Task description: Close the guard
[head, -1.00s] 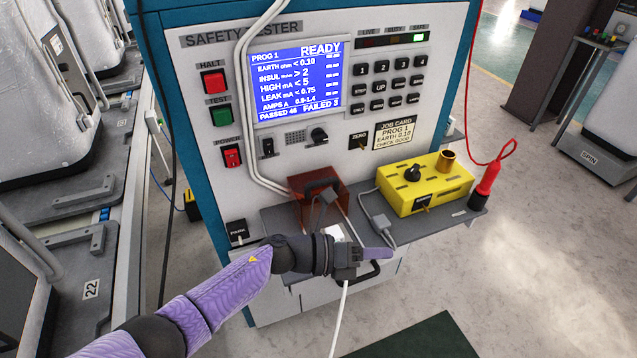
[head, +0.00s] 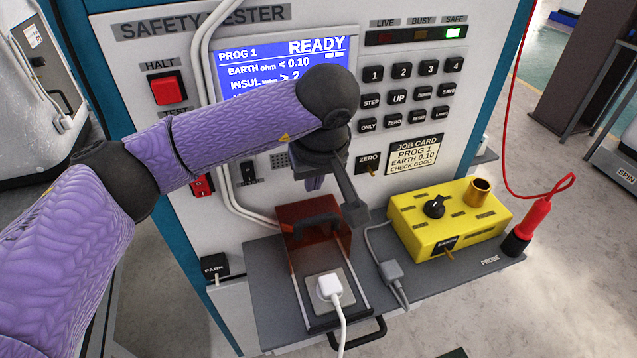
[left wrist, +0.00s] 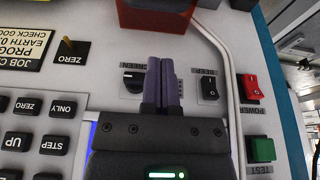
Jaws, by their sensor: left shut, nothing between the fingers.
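The guard (head: 312,228) is a translucent red-brown cover with a dark handle (head: 312,220) on top. It stands at the back of its rails, against the tester panel. In front of it the socket plate (head: 312,292) is uncovered, with a white plug (head: 329,287) in it. My left gripper (head: 315,183) is shut and empty, above and behind the guard's handle near the panel, partly hidden by my wrist. In the left wrist view its closed purple fingers (left wrist: 163,82) lie over the panel, and the red guard (left wrist: 155,18) is at the top edge. My right gripper is not in view.
The grey shelf (head: 262,272) also carries a yellow box (head: 450,222), a grey connector (head: 391,270) and a red probe (head: 532,220). A white cable runs from the plug off the shelf's front. The screen (head: 280,62) reads READY; the green SAFE lamp (head: 455,33) is lit.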

